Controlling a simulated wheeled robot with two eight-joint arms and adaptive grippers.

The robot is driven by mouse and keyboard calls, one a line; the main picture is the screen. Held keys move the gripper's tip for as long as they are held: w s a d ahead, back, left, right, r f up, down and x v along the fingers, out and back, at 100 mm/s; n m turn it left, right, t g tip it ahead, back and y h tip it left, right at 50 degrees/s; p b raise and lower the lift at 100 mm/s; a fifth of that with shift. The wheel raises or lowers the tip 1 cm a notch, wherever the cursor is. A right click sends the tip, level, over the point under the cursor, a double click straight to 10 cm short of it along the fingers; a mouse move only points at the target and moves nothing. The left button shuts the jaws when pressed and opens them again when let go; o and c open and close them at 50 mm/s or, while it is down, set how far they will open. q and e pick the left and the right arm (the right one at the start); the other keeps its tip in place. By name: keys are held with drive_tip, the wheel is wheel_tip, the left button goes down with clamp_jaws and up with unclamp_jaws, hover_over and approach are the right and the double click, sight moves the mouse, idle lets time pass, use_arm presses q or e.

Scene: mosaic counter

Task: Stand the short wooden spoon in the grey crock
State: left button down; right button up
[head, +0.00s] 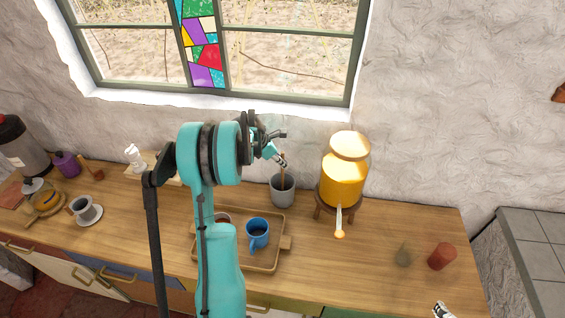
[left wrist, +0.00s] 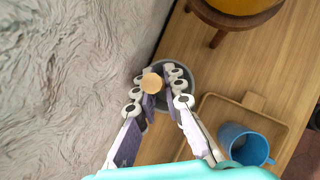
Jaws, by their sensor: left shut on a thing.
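The grey crock (head: 283,192) stands on the wooden counter behind the tray. My left gripper (head: 276,158) is above it, shut on the short wooden spoon (head: 283,172). The spoon is close to upright, and its lower part reaches down into the crock's mouth. In the left wrist view the spoon's round end (left wrist: 152,83) shows between the fingers of the left gripper (left wrist: 158,86), with the crock (left wrist: 187,72) beneath. Whether the spoon touches the crock's bottom is hidden. Part of my right gripper (head: 442,311) shows at the lower edge, too cut off to judge.
An amber dispenser (head: 343,180) on a wooden stand is close right of the crock. A wooden tray (head: 266,268) with a blue mug (head: 257,233) lies in front. A red cup (head: 441,257) stands at the right. The wall is close behind the crock.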

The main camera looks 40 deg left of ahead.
use_arm(q)
drive_tip(key=c, duration=1.5)
unclamp_jaws()
drive_tip(key=shift+c, duration=0.2)
drive_tip(key=v, duration=1.2)
